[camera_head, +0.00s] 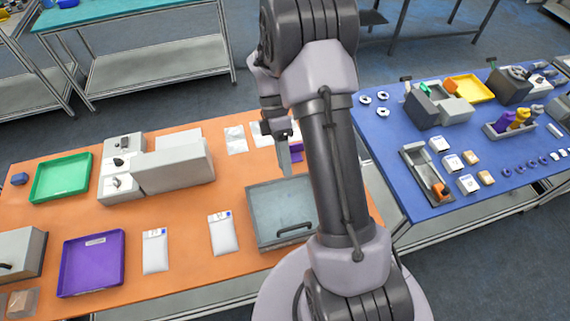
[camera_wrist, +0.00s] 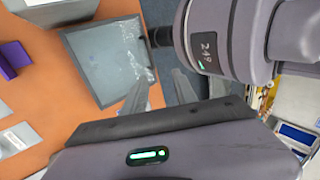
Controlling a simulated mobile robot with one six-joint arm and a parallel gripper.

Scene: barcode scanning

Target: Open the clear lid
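The clear lid (camera_head: 270,208) is a greyish see-through panel lying flat over a shallow grey box on the orange table. Its dark bar handle (camera_head: 294,231) is along the near edge in the head view. My gripper (camera_head: 286,168) hangs above the far part of the box, apart from the handle. In the wrist view, its two fingers (camera_wrist: 160,76) stand apart with nothing between them. My arm hides the box's right side.
White packets (camera_head: 223,233) lie left of the box. A purple tray (camera_head: 92,264), a green tray (camera_head: 62,177) and a grey machine (camera_head: 172,166) stand farther left. A blue table (camera_head: 400,140) with small parts and devices is on the right, across a gap.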

